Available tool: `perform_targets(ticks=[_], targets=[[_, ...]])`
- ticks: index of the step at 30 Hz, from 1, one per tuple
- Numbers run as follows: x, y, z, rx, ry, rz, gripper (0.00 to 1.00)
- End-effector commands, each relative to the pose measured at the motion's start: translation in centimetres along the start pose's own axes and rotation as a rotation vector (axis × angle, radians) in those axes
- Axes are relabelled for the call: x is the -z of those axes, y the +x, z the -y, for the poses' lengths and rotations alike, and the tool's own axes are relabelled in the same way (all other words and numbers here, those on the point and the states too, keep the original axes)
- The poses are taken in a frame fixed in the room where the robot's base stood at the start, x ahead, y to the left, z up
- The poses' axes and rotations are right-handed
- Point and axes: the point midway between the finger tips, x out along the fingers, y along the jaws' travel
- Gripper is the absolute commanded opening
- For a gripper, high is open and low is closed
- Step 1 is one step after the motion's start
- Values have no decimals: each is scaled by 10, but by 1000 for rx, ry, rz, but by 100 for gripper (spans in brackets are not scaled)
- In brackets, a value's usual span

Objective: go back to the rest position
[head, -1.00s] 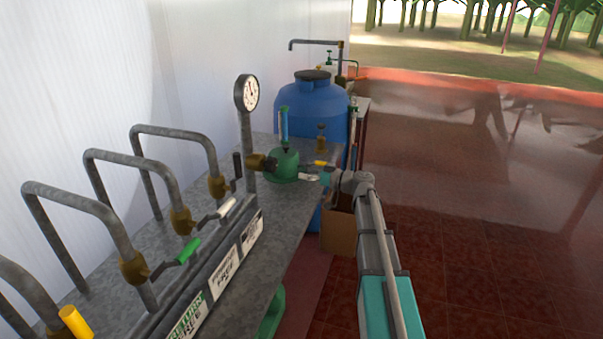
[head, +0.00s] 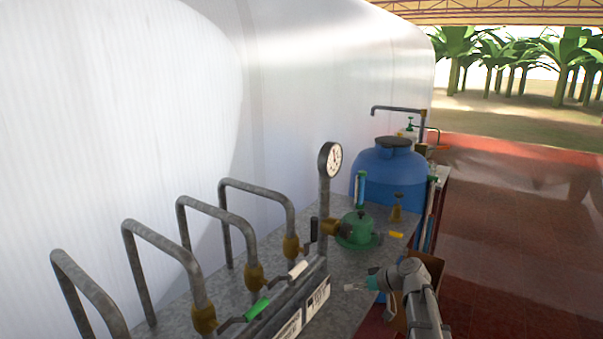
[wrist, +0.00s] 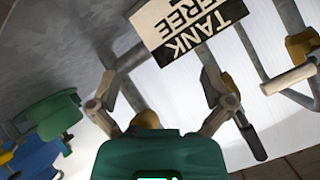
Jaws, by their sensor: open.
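My gripper (head: 352,287) is over the right edge of the grey metal bench (head: 230,310) in the head view, small and near the middle right. In the wrist view my gripper (wrist: 165,95) has its two fingers spread apart with nothing held between them. A label reading "TANK FREE" (wrist: 185,35) shows beyond the fingers, upside down. My arm reaches in from the lower right of the head view.
Bent grey pipes with a green-handled valve (head: 257,309) and a white-handled valve (head: 298,270) line the bench. A gauge (head: 331,160), green fitting (head: 357,230) and blue tank (head: 388,178) stand behind. A cardboard box (head: 430,265) is behind my arm. Open red floor (head: 500,240) lies right.

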Motion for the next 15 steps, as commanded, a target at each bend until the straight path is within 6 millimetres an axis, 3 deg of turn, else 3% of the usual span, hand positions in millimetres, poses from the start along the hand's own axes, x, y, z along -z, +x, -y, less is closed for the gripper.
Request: perform_targets(ticks=[1,8,15], targets=[[-14,2,12,-22,25,55,100],[-73,5,38,-180,162,300,100],[-128,-11,60,-415,298,504,100]])
